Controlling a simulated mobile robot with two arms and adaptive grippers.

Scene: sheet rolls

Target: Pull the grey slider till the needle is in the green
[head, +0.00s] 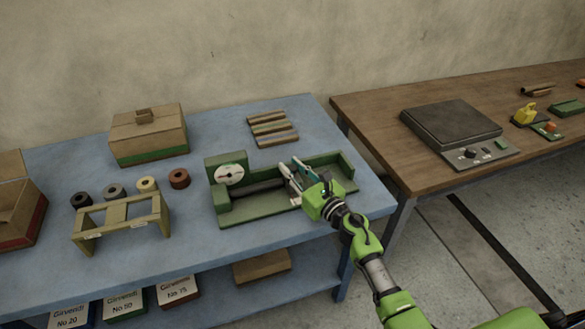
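The green fixture (252,214) lies on the blue table, with a round white dial (229,174) on its left end. The dial's needle and coloured marks are too small to read surely. A dark rod or roll (259,189) runs along the fixture's trough from the dial end toward my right gripper (290,172). My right gripper reaches in from the lower right, with its fingers over the middle of the trough. The grey slider is not clearly told apart from the fingers there, and I cannot tell whether they hold it. My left gripper is out of view.
A yellowish wooden rack (121,219) and several small rolls (179,178) stand left of the fixture. A cardboard box (148,137) and a slatted piece (271,128) are behind. A brown table (385,115) with a black-topped scale (451,122) stands right, past a gap.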

